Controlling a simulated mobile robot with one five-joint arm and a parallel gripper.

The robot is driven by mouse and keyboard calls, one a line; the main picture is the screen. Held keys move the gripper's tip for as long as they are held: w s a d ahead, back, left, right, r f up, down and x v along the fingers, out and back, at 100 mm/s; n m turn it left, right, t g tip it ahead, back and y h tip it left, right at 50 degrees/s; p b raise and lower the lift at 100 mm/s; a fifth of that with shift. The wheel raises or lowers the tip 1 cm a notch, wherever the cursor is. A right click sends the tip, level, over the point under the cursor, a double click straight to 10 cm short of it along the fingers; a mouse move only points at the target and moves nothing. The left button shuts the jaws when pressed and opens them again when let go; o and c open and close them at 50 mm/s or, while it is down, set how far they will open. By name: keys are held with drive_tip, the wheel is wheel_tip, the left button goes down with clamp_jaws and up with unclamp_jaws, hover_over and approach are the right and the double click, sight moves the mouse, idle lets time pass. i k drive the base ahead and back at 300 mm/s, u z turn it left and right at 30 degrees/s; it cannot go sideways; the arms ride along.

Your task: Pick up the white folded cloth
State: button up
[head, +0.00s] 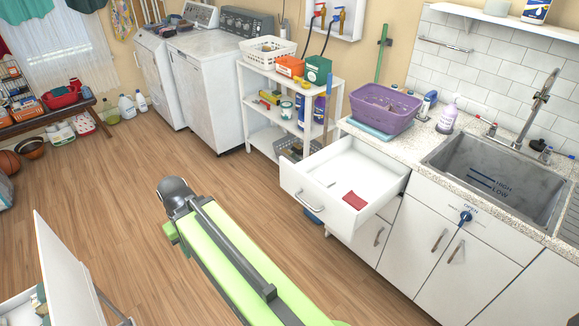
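I cannot clearly make out a white folded cloth in the head view. An open white drawer (372,228) under the counter holds a small red folded piece (355,200). A faint thin mark shows on its white floor, too small to tell. A teal-blue flat folded item (369,129) lies on the counter, partly under the purple basket. My green arm reaches up from the bottom middle, left of the drawer. My gripper does not show.
A purple basket (385,108) stands on the counter (405,140), left of the grey sink (500,178). A white shelf unit (256,88) with supplies stands behind the drawer. A white panel (66,275) rises at lower left. The wood floor between is largely clear.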

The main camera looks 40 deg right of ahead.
sight(324, 180)
drive_tip(key=z, duration=0.05)
drive_tip(key=i, duration=1.4)
drive_tip(key=z, duration=0.5)
drive_tip(key=k, duration=0.85)
drive_tip(key=z, duration=0.15)
drive_tip(key=i, duration=0.9)
drive_tip(key=u, duration=0.05)
